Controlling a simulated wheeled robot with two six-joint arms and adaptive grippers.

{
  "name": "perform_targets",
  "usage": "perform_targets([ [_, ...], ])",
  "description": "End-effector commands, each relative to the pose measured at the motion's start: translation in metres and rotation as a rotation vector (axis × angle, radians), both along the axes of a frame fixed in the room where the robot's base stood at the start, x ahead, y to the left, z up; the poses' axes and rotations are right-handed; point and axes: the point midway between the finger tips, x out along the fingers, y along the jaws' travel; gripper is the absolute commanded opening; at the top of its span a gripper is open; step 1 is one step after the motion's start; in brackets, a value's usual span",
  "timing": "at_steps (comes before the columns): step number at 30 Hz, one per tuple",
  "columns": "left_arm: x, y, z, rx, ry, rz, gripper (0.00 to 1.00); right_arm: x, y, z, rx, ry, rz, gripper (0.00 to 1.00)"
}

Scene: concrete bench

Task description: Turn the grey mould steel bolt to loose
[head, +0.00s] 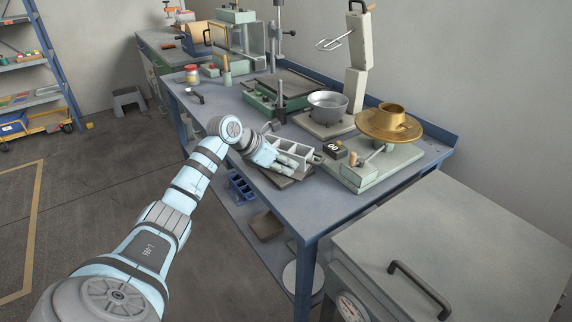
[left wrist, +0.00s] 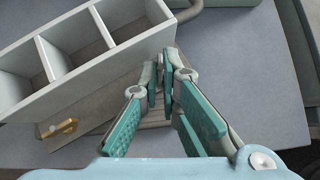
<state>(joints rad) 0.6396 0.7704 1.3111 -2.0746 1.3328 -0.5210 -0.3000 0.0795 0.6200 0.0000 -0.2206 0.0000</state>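The grey mould (head: 295,147) is an open box with several compartments on the bench. It also shows at the upper left of the left wrist view (left wrist: 118,53). My left gripper (head: 287,164) is low beside the near side of the mould. In the left wrist view its fingertips (left wrist: 160,72) are close together by the mould's corner, with nothing clearly seen between them. A brass-coloured fitting (left wrist: 58,128) shows beside the mould's long wall. I cannot pick out the steel bolt; the fingers may hide it. My right gripper is not in view.
A steel bowl (head: 328,106) stands behind the mould. A brass dish (head: 388,124) on a green-grey base stands to the right, with a small dark block (head: 334,149) before it. The bench's front right (head: 310,205) is clear. A grey cabinet (head: 470,250) stands at the right.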

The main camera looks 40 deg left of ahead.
Motion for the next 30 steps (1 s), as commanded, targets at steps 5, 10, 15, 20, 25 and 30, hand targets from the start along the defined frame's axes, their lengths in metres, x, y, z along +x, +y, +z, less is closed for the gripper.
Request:
perform_targets([
  [5, 0.0, 0.0, 0.001, 0.0, 0.0, 0.014, 0.0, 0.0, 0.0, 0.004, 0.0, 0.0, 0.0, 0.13],
  [10, -0.001, -0.001, 0.002, 0.0, 0.001, 0.072, 0.0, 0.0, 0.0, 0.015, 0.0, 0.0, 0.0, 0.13],
  [15, -0.002, -0.004, 0.004, 0.001, 0.002, 0.173, 0.0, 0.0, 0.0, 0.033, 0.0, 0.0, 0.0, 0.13],
  [20, -0.002, -0.006, 0.005, -0.001, 0.001, 0.287, 0.0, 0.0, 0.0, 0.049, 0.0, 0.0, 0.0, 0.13],
  [25, -0.001, -0.008, 0.004, -0.001, 0.0, 0.396, 0.0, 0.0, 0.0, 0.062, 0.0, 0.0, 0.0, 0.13],
  [30, -0.001, -0.009, 0.002, -0.001, -0.001, 0.476, 0.0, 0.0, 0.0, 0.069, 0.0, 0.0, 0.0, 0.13],
])
